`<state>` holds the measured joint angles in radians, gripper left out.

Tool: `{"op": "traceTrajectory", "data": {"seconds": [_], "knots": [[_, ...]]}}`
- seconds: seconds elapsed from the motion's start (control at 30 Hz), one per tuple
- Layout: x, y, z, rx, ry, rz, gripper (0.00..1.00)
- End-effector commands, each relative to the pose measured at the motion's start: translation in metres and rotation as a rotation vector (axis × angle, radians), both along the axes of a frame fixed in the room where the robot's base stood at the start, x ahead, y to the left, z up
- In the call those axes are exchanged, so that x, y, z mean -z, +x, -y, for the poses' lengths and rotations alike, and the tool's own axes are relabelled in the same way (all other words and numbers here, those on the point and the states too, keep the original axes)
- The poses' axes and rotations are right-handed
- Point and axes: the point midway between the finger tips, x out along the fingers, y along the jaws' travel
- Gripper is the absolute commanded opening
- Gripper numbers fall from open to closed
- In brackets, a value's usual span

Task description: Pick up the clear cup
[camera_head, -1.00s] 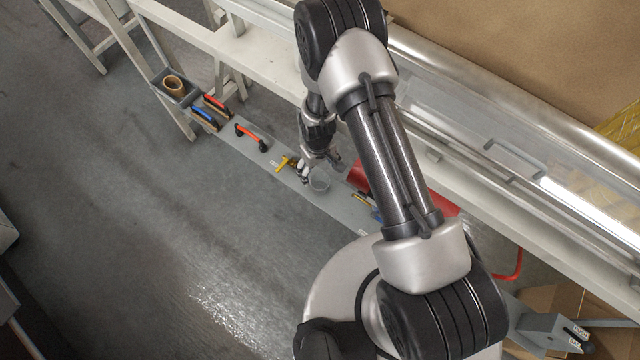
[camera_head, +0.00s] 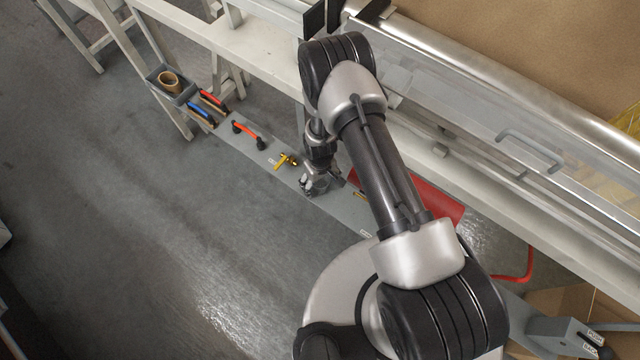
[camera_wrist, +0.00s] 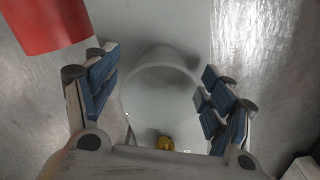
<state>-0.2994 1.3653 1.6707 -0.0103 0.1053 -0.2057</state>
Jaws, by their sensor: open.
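The clear cup (camera_wrist: 163,90) is in the wrist view, between the two blue-padded fingers of my gripper (camera_wrist: 158,95). Its round rim shows, and the grey shelf is seen through it. My gripper is open around the cup, with one finger on each side; I cannot tell whether the pads touch it. In the head view my gripper (camera_head: 318,186) is low over the narrow grey shelf (camera_head: 345,213), and it hides the cup there.
A yellow tool (camera_head: 286,161), an orange-handled tool (camera_head: 248,134), red and blue-handled tools (camera_head: 205,107) and a grey bin with a brown tape roll (camera_head: 169,82) lie along the shelf. A red object (camera_head: 432,198) is on the right. The machine frame (camera_head: 250,50) runs behind.

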Motion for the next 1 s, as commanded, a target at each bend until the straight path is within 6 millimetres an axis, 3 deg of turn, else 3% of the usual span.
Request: {"op": "traceTrajectory", "data": {"seconds": [0.13, 0.77, 1.0], "knots": [[-0.0015, 0.0002, -0.0001, 0.0, 0.0, 0.0, 0.75], [-0.0014, -0.0001, 0.0, 0.0, 0.0, 0.0, 0.33], [-0.0017, -0.0001, 0.0, 0.0, 0.0, 0.0, 0.31]]}}
